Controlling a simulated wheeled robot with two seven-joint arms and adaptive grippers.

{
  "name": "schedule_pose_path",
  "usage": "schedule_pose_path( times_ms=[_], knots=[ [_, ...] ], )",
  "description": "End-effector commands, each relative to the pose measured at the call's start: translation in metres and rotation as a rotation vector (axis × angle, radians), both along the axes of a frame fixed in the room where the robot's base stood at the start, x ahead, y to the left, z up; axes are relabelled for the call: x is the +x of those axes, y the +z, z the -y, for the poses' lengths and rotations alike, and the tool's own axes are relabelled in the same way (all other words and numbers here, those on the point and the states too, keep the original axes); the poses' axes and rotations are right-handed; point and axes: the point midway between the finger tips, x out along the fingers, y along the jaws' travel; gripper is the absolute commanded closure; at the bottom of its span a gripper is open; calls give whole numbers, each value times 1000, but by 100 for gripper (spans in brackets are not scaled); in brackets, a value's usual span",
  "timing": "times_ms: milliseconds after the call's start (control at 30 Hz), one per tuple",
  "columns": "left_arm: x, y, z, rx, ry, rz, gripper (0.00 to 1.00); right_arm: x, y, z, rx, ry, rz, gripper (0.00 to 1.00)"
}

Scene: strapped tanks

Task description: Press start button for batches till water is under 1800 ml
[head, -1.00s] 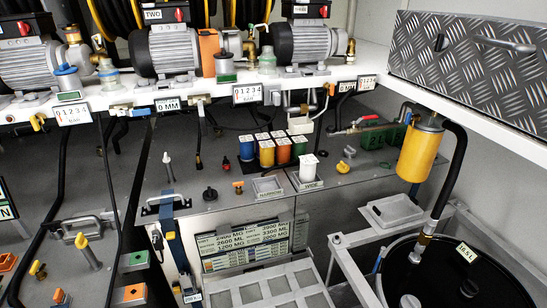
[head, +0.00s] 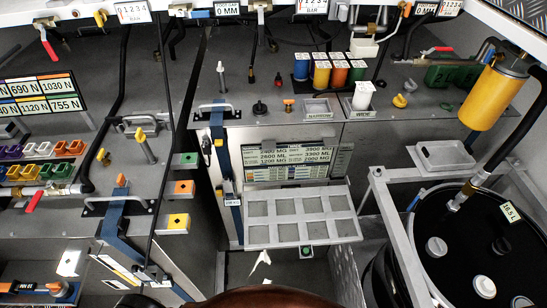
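A display panel (head: 290,157) with several lines of readings in MG and ML stands behind the slotted grey tray in the middle. One line seems to read 2600 ML and 3300 ML. The labels are too small to tell which is water. A green button (head: 306,252) sits in a small box below the tray. A green button plate (head: 187,160), an orange one (head: 181,188) and a yellow one (head: 176,222) are stacked left of the display. I cannot read which is start. Neither gripper shows.
The grey tray (head: 300,234) juts out below the display. A black drum (head: 470,245) marked 16.5 L stands at the right within a white frame. A yellow cylinder (head: 495,92) hangs above it. Colored bins (head: 45,171) and handles crowd the left. The deck holds colored canisters (head: 337,76).

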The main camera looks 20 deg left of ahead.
Motion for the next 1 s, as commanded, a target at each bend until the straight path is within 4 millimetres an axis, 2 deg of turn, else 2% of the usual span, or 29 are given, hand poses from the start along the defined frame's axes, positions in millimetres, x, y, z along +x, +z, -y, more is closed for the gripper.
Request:
schedule_pose_path(
  times_ms=[67, 667, 1000],
  knots=[
    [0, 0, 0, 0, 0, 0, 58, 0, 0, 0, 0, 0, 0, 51],
    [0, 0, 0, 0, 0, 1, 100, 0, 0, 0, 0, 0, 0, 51],
    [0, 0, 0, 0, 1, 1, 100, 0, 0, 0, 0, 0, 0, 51]
  ],
)
